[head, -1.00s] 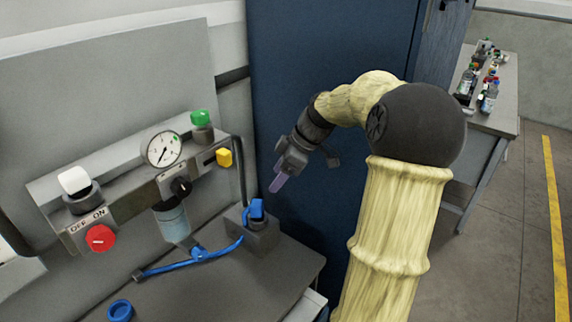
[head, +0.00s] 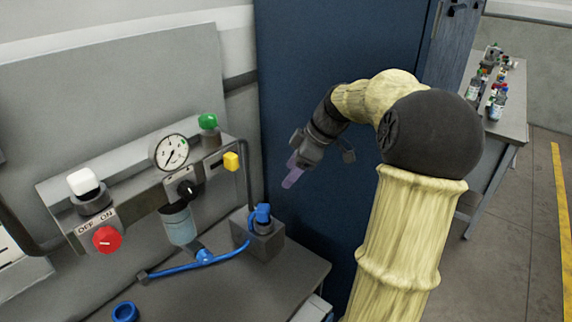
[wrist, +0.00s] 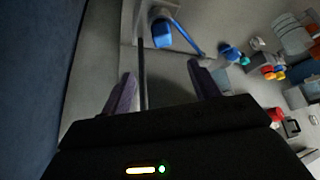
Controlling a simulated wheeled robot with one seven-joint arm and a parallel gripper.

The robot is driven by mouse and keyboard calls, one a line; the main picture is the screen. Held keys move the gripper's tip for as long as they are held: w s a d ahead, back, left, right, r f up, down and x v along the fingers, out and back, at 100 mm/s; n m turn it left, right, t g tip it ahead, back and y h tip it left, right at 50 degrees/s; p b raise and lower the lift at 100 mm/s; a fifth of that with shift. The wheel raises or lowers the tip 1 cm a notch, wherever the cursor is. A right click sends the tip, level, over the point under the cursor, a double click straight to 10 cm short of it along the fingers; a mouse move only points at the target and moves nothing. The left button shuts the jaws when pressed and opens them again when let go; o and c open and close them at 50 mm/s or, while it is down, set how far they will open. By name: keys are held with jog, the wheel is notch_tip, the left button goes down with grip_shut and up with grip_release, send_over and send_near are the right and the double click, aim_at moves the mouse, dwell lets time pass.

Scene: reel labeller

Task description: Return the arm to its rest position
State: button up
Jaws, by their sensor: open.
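My gripper (head: 292,172) is in the air in front of the dark blue cabinet, above and to the right of the blue fitting (head: 262,216) on its grey block. My arm is bent, with a yellow sleeve and a dark elbow. In the wrist view my gripper (wrist: 158,95) has its two purple fingers spread apart with nothing between them. The blue fitting (wrist: 161,32) lies beyond the fingertips in that view, apart from them.
The dark blue cabinet (head: 310,70) stands close behind my gripper. A panel with a gauge (head: 171,152), a red knob (head: 106,239) and a green button (head: 208,121) is at left. A blue hose (head: 200,259) lies on the grey bench (head: 220,295). A side table (head: 510,115) holds bottles.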

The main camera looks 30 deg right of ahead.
jog(key=s+a+f+m+h+p, duration=0.2)
jog(key=s+a+f+m, duration=0.3)
jog(key=s+a, duration=0.2)
jog(key=s+a+f+m+g+h+p, duration=0.1)
jog(key=s+a+f+m, duration=0.4)
jog(key=a, duration=0.5)
jog(key=s+h+p, duration=0.1)
jog(key=s, duration=0.1)
jog(key=shift+s+a+f+m+h, duration=0.2)
jog(key=shift+s+a+m+h, duration=0.1)
jog(key=shift+s+h, duration=0.1)
dwell(0.4)
jog(key=shift+w, duration=0.1)
